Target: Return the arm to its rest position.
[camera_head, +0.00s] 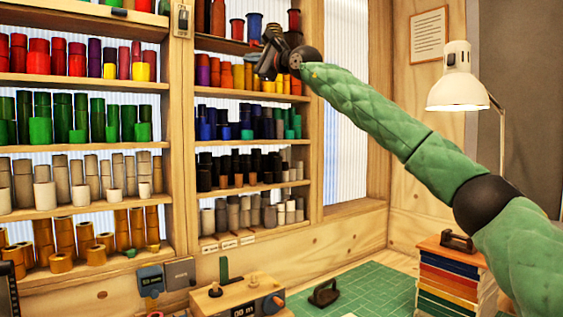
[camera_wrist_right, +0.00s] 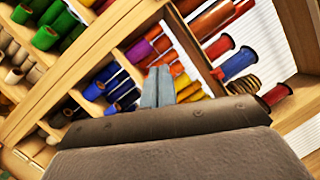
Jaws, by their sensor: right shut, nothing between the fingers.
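My right arm, in a green quilted sleeve, reaches up from the lower right in the head view. My right gripper (camera_head: 270,58) is at its end, high in front of the right-hand shelves, near the top and second rows. In the right wrist view its two grey fingers (camera_wrist_right: 158,88) are together with nothing between them. Colored foil rolls stand on the shelves behind it. Whether the gripper touches any roll cannot be told, but none is held. My left gripper is not in view.
Wooden shelves (camera_head: 88,84) of colored rolls fill the left and middle. A white lamp (camera_head: 458,82) stands at right. A stack of colored boards (camera_head: 450,275), a green cutting mat (camera_head: 365,288) and a wooden device (camera_head: 235,300) are on the bench below.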

